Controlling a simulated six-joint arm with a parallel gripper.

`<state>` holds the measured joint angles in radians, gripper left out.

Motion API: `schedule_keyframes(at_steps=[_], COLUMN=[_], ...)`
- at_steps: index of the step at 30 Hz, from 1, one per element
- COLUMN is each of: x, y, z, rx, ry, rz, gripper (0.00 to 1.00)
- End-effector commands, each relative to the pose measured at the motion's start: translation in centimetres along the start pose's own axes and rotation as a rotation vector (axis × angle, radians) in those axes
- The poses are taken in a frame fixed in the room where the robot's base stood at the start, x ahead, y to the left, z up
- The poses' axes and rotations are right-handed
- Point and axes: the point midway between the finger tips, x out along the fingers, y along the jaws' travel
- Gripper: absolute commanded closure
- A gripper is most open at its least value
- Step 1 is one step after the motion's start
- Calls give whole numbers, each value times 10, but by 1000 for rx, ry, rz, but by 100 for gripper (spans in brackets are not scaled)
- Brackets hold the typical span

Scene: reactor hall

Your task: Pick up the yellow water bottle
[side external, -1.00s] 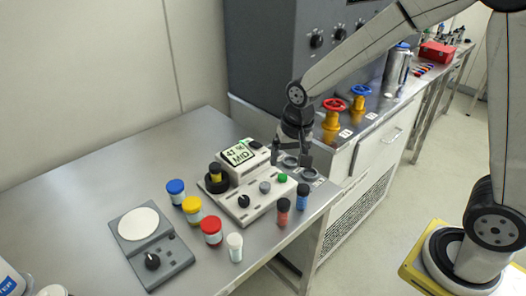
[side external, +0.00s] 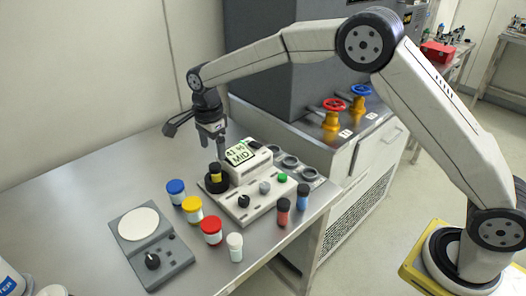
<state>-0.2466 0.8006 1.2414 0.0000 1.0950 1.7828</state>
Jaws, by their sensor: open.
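A small dark-capped vial with a yellow body (side external: 215,173) stands in the round black holder at the left end of a white meter (side external: 250,199). A white jar with a yellow lid (side external: 193,209) stands on the table to its front left. I cannot tell from the picture which of these is the yellow water bottle. My gripper (side external: 211,150) points down, open and empty, just above and behind the yellow vial in the picture. It appears apart from the vial, though their distance in depth is unclear.
Blue-lidded (side external: 176,192), red-lidded (side external: 211,231) and white (side external: 235,246) jars stand nearby. A red vial (side external: 283,212) and a blue vial (side external: 302,197) stand right of the meter. A grey stirrer plate (side external: 150,248) lies at front left. The back left table is clear.

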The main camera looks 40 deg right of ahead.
Motion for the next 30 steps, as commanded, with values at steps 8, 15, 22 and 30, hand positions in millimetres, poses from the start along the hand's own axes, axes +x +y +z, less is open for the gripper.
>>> schedule_keyframes(at_steps=[8, 15, 22, 30], x=[1, 17, 27, 36], y=[-3, -3, -3, -3], z=[4, 4, 4, 3], rx=[38, 36, 35, 35], ry=[1, 2, 1, 2], rz=[6, 7, 4, 7], gripper=[12, 12, 12, 12])
